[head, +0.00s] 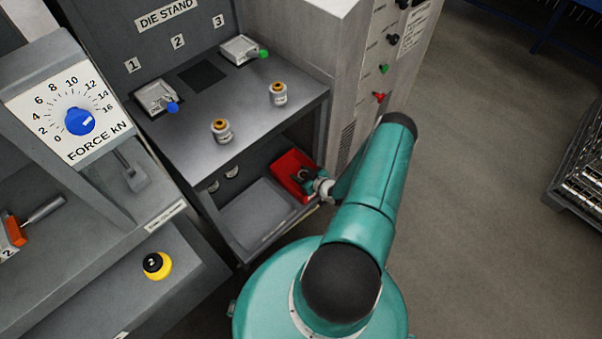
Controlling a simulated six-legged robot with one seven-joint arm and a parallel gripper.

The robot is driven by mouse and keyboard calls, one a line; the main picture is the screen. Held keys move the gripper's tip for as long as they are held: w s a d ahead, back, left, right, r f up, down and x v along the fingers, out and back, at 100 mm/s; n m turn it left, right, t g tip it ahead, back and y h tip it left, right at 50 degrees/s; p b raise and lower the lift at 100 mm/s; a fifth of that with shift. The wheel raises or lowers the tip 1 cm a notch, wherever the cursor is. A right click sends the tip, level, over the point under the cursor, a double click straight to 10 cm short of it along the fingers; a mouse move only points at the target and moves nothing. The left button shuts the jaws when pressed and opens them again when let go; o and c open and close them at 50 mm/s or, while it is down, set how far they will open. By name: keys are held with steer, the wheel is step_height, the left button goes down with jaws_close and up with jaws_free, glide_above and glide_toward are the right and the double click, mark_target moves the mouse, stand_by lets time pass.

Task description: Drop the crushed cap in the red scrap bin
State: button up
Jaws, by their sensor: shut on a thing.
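The red scrap bin (284,164) stands on the lower shelf, at its right end, below the die stand top. My gripper (305,178) is at the bin, its fingers over the bin's right part. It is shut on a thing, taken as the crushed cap. The cap is too small and too covered by the fingers and wrist to make out. I cannot tell how far the fingers are below the bin's rim. My arm comes in from the lower right.
Two metal pieces with orange-brown tops, left (221,131) and right (278,94), stand on the die stand (262,112). A grey tray (255,213) lies left of the bin. A grey cabinet (345,70) rises behind my arm.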

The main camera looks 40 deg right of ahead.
steer(key=shift+f, duration=0.3)
steer(key=o, duration=1.2)
steer(key=shift+s+f, duration=0.1)
steer(key=shift+c, duration=0.2)
steer(key=shift+r, duration=0.2)
steer(key=r+v, duration=0.1)
steer(key=v, duration=1.1)
steer(key=shift+r, duration=0.1)
